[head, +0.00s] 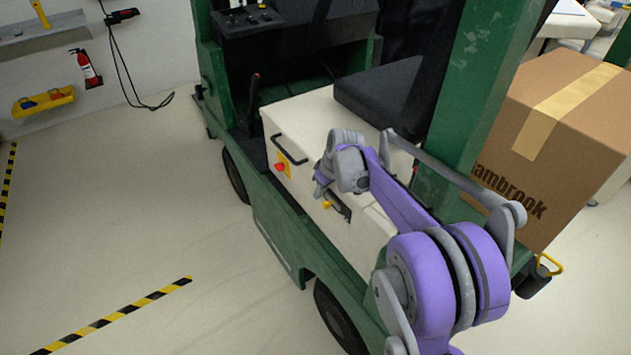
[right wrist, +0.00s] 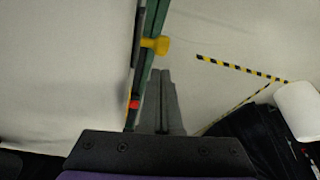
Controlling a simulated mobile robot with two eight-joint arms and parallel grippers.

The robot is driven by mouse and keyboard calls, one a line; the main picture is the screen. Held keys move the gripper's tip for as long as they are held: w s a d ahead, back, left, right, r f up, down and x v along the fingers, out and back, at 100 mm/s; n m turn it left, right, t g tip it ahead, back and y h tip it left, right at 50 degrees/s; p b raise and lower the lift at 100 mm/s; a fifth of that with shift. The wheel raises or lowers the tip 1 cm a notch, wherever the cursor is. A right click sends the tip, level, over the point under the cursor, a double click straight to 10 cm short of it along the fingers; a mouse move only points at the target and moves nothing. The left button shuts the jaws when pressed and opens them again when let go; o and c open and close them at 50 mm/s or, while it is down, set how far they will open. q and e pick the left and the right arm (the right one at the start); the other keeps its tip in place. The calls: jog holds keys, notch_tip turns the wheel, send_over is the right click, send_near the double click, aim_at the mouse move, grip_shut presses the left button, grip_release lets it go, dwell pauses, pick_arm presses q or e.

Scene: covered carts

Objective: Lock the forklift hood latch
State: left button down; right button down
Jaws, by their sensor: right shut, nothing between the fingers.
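The forklift's cream hood (head: 325,125) is in the middle of the head view and looks closed. On its side is a dark latch (head: 341,209) with a yellow knob (head: 326,204). My right gripper (head: 320,190) is beside the hood side, close to the knob, partly hidden by its own wrist. In the right wrist view its fingers (right wrist: 162,74) are shut and empty. The yellow knob (right wrist: 157,45) shows just beyond the fingertips; I cannot tell whether they touch. My left gripper is not in view.
A black handle (head: 289,150) and a red button (head: 280,167) are on the hood side, left of my gripper. A black seat (head: 378,95) and green mast post (head: 470,90) stand behind. A large cardboard box (head: 560,130) is at right. The floor at left is clear.

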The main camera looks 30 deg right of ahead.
jog(key=shift+s+f, duration=0.25)
jog(key=shift+s, duration=0.15)
jog(key=shift+s+d, duration=0.1)
jog(key=s, duration=0.4)
jog(key=shift+d, duration=0.15)
